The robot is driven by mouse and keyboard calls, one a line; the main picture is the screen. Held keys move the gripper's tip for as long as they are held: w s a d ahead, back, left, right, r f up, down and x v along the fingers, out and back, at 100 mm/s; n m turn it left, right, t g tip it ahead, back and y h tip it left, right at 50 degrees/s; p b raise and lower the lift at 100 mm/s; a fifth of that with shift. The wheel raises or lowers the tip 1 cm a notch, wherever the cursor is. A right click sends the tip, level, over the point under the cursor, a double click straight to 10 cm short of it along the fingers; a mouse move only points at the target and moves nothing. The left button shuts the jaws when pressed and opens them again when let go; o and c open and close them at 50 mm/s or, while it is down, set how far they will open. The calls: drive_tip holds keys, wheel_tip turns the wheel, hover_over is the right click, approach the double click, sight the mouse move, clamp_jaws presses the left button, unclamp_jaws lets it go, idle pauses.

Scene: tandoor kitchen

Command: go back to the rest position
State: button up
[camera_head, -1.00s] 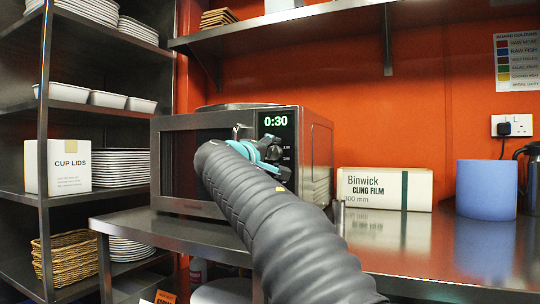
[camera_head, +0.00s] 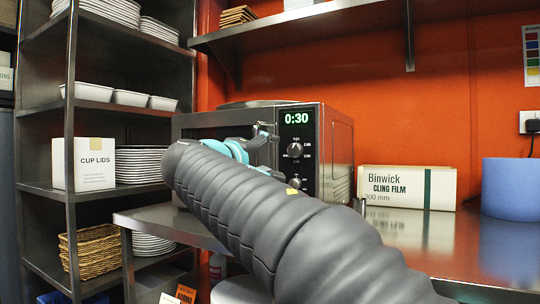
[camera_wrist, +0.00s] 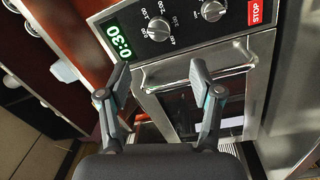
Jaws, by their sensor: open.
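My gripper (camera_head: 262,138) is in front of the steel microwave (camera_head: 340,150), just left of its control panel, and partly hidden behind my grey arm. In the wrist view my gripper (camera_wrist: 160,78) has its two fingers well apart, with nothing between them. Beyond the fingers are the microwave's door handle (camera_wrist: 172,72) and its panel, with a green 0:30 display (camera_wrist: 118,42), knobs and a red STOP button (camera_wrist: 258,12). The fingers look apart from the handle, though the exact gap is unclear. My arm hides much of the microwave's front.
The microwave stands on a steel counter (camera_head: 150,222). A cling film box (camera_head: 408,186) and a blue roll (camera_head: 509,188) stand to its right. A shelf rack (camera_head: 70,150) with plates, trays and a cup lids box (camera_head: 84,164) is at left. A wall shelf (camera_head: 330,22) runs above.

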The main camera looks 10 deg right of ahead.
idle(0.3)
drive_tip(key=s+d+f+g+y+p, duration=0.1)
drive_tip(key=s+d+f+g+y, duration=0.1)
drive_tip(key=s+d+f, duration=0.3)
drive_tip(key=s+d+f+m+g+y, duration=0.1)
drive_tip(key=s+d+f, duration=0.1)
drive_tip(key=f, duration=0.5)
drive_tip(key=s+d+f+g+y+p, duration=0.1)
drive_tip(key=s+d+f+g+y, duration=0.1)
drive_tip(key=s+d+f, duration=0.3)
drive_tip(key=s+a+f+m+g+y, duration=0.2)
drive_tip(key=s+f+y, duration=0.1)
drive_tip(key=s+f, duration=0.6)
drive_tip(key=s+a+f+m+g+y+p, duration=0.1)
drive_tip(key=s+a+f+m+g+y, duration=0.1)
drive_tip(key=s+f, duration=0.8)
wheel_tip(320, 180, down, 4)
drive_tip(key=shift+f+m+y, duration=0.2)
drive_tip(key=shift+m+y, duration=0.5)
drive_tip(key=shift+m, duration=0.1)
